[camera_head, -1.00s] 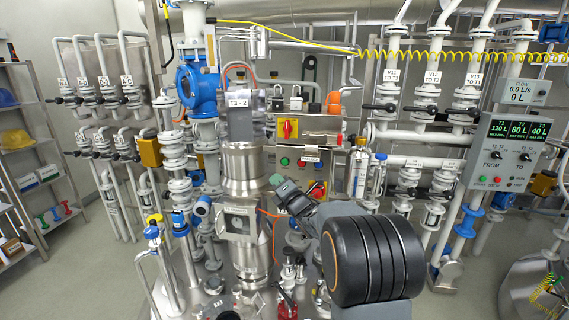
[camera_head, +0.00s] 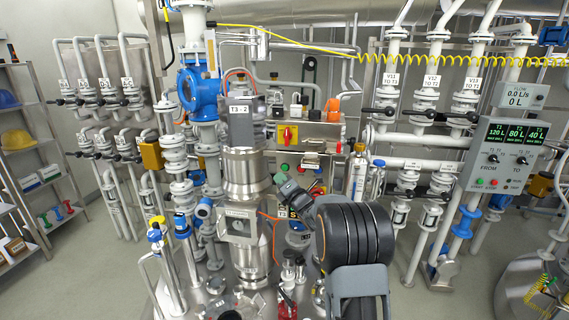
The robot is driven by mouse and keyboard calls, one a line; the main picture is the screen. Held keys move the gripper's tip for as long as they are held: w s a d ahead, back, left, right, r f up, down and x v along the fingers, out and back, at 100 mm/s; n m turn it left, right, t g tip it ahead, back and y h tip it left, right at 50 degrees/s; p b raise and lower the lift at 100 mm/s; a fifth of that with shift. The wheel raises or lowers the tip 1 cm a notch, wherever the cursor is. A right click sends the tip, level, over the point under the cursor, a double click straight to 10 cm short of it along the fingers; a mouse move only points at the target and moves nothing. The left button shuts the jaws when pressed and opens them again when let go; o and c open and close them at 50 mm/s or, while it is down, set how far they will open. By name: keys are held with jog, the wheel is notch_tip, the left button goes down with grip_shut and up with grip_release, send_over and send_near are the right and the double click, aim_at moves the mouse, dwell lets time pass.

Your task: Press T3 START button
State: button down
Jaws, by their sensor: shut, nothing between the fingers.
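A steel control panel (camera_head: 308,133) stands behind the reactor column marked T3-2. It carries a red-and-yellow rotary switch (camera_head: 287,134), a green button (camera_head: 284,168) and other small coloured buttons. Their labels are too small to read, so I cannot tell which is T3 START. My arm comes in from the lower right and reaches toward this panel. My gripper (camera_head: 281,179) is at its far end, small in the view, just below the green button in the picture. It looks shut and empty. Contact with the panel cannot be told. My arm hides the panel's lower right.
The T3-2 column (camera_head: 244,168) stands close left of my gripper. A grey pump panel (camera_head: 506,155) with T1, T2, T3 readouts, two knobs and green and red buttons is at right. Valves and pipes crowd both sides. A shelf (camera_head: 25,150) stands far left.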

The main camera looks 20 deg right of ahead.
aim_at(285, 168)
jog(key=shift+w+d+b, duration=0.3)
jog(key=shift+w+d, duration=0.2)
jog(key=shift+w, duration=0.2)
jog(key=shift+w+d+b, duration=0.25)
jog(key=shift+w+d, duration=0.2)
jog(key=shift+w, duration=0.25)
dwell(0.4)
jog(key=shift+w+d+f+b, duration=0.15)
jog(key=shift+w+b, duration=0.1)
jog(key=shift+b, duration=0.3)
dwell(0.5)
jog(key=shift+w+d+b, duration=0.3)
jog(key=shift+w+b, duration=0.15)
dwell(0.8)
jog(key=shift+s+a+b, duration=0.15)
jog(key=shift+s+b, duration=0.1)
jog(key=shift+b, duration=0.25)
jog(key=shift+s+a+b, duration=0.3)
jog(key=shift+s+b, duration=0.15)
jog(key=shift+b, duration=0.15)
